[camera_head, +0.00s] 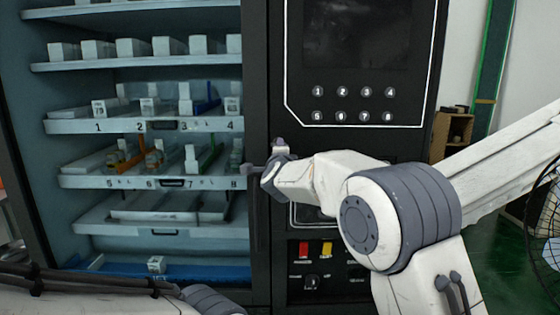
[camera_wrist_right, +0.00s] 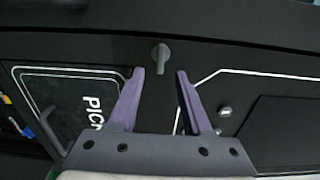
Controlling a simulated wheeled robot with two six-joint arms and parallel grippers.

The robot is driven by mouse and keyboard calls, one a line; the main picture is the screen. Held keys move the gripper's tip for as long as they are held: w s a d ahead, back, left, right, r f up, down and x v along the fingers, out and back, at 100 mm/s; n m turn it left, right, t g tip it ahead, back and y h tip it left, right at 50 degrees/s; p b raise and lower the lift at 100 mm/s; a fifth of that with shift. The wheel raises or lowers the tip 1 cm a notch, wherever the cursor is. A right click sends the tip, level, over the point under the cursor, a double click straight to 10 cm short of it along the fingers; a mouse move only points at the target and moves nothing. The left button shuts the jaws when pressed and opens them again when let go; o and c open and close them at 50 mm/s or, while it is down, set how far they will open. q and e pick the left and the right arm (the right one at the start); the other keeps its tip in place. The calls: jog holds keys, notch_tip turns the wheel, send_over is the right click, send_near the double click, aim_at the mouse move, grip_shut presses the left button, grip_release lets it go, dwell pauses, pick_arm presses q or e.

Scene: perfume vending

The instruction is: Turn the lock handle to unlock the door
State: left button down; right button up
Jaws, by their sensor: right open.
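The lock handle (camera_wrist_right: 160,56) is a small grey knob on the black front panel. In the right wrist view it sits just beyond the gap between my right fingertips, with neither finger visibly touching it. My right gripper (camera_wrist_right: 160,73) is open, with its two purple-grey fingers spread on either side of the handle's line. In the head view my right gripper (camera_head: 266,164) is at the black strip beside the glass door (camera_head: 150,225), and the handle is hidden behind it there. My left gripper is out of view; only part of my left arm shows at the lower left.
The vending machine shelves (camera_head: 165,181) hold several small white boxes. A number keypad (camera_head: 353,104) is above the right gripper. The pick-up panel (camera_wrist_right: 75,105) lies left in the wrist view. A black fan cage (camera_head: 545,215) stands at the far right.

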jog(key=s, duration=0.6)
jog(key=shift+b, duration=0.3)
jog(key=s+d+f+n+g+y, duration=0.1)
jog(key=s+d+f+n+g, duration=0.45)
jog(key=f, duration=0.45)
jog(key=s+d+f+n+g+y, duration=0.1)
jog(key=s+d+f+n+g, duration=0.3)
jog(key=s+f+n, duration=0.55)
jog(key=s+d+f+n+g+h, duration=0.1)
jog(key=s+d+f+n+g, duration=0.2)
jog(key=s+f, duration=0.5)
jog(key=s+d+f+g+h, duration=0.1)
jog(key=s+d+f+g, duration=0.4)
jog(key=s, duration=0.6)
jog(key=s+a+r+n+y, duration=0.1)
jog(key=s+a+r+n, duration=0.3)
jog(key=s+a, duration=0.3)
jog(key=s+a+r+n, duration=0.4)
jog(key=s+a, duration=0.3)
notch_tip(320, 180, up, 22)
jog(key=p, duration=2.3)
jog(key=shift+w+d+r+m, duration=0.25)
jog(key=shift+w+d+m, duration=0.05)
jog(key=shift+w, duration=0.05)
